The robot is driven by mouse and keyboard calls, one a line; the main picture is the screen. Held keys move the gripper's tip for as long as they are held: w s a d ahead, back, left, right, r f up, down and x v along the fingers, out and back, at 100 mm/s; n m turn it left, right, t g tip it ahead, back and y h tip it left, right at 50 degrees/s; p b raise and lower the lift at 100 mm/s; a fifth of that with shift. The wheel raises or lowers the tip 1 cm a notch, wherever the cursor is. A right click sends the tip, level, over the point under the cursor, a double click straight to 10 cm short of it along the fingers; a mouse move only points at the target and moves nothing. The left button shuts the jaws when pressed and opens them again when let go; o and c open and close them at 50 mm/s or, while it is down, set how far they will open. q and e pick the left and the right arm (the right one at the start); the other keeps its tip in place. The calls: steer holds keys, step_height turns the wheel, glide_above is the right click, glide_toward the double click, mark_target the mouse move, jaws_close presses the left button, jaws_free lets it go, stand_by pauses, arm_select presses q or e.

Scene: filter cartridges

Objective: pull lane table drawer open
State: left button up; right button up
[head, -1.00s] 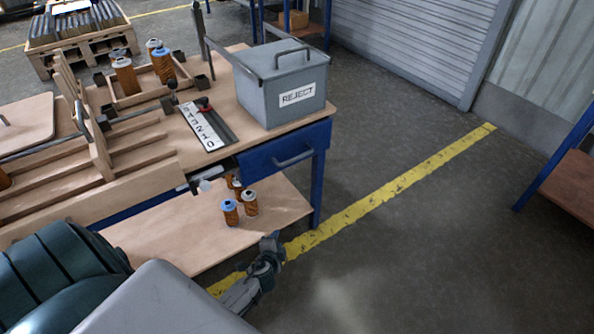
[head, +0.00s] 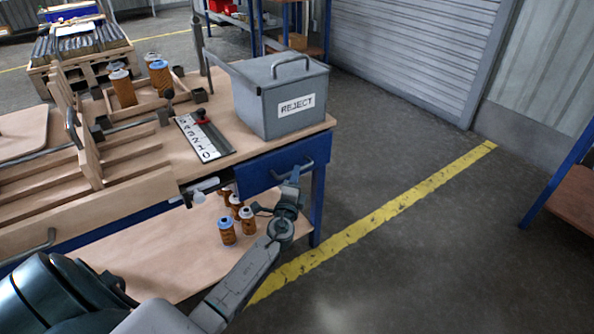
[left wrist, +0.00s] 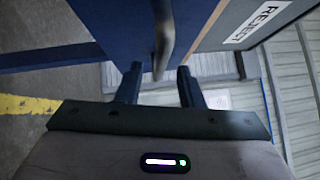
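The lane table (head: 150,215) has a wooden top and blue frame. Its blue drawer (head: 262,172) with a grey bar handle (head: 312,163) is under the right end. I cannot tell whether the drawer is fully closed. My left gripper (head: 276,192) is in front of the drawer, close to the handle. In the left wrist view, its two dark fingers (left wrist: 160,75) are apart. The handle (left wrist: 164,30) lies just ahead, in line with the gap between them, and the blue drawer front (left wrist: 125,25) is beside it. My right gripper is not in view.
A grey REJECT bin (head: 283,98) stands on the table above the drawer. Several orange cartridges stand on the lower shelf (head: 165,255), near my left arm. White items show in a dark gap left of the drawer. Floor right of the table is clear.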

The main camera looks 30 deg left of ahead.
arm_select(q)
steer(key=shift+x, duration=1.65)
jaws_close()
steer(key=shift+f, duration=0.15)
